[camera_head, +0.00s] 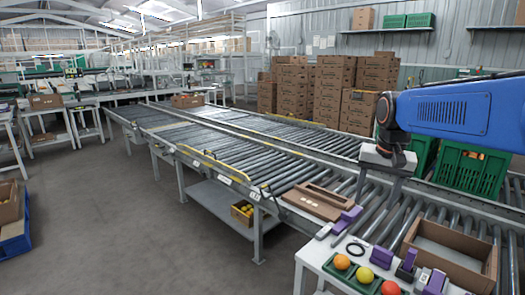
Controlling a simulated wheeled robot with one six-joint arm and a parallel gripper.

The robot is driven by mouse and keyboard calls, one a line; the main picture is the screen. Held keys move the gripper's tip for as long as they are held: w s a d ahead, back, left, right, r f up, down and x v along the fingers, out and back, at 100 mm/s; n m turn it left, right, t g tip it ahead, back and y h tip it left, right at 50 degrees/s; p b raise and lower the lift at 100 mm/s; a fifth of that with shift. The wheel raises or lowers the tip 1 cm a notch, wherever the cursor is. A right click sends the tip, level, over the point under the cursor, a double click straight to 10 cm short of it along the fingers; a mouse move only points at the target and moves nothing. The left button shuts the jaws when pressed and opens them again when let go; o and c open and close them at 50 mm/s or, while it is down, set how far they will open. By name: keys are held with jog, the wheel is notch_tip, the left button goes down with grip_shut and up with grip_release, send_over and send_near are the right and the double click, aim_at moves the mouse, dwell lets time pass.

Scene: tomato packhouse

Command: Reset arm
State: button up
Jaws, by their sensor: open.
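My blue arm (455,110) reaches in from the right edge, and its end hangs over the roller conveyor. My gripper (377,192) points down with its two dark fingers apart and nothing seen between them. It is above the rollers, behind the white table and left of the open cardboard box.
A white table (325,262) at the front holds a green tray with fruit (342,262), purple blocks (381,257) and a black ring. An open cardboard box (450,242) is at right. Green crates (470,170) stand behind the arm. A flat carton (312,204) lies on the conveyor.

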jog(key=s+f+n+t, duration=0.1)
jog(key=s+f, duration=0.3)
jog(key=s, duration=0.4)
jog(key=s+a+f+n, duration=0.1)
jog(key=s+f+n, duration=0.1)
jog(key=s, duration=0.6)
jog(key=s+f+n+t, duration=0.1)
jog(key=s+f, duration=0.4)
jog(key=s, duration=0.3)
jog(key=shift+a+f+n+t, duration=0.3)
jog(key=shift+a+f+n, duration=0.05)
jog(key=shift+a+n, duration=0.05)
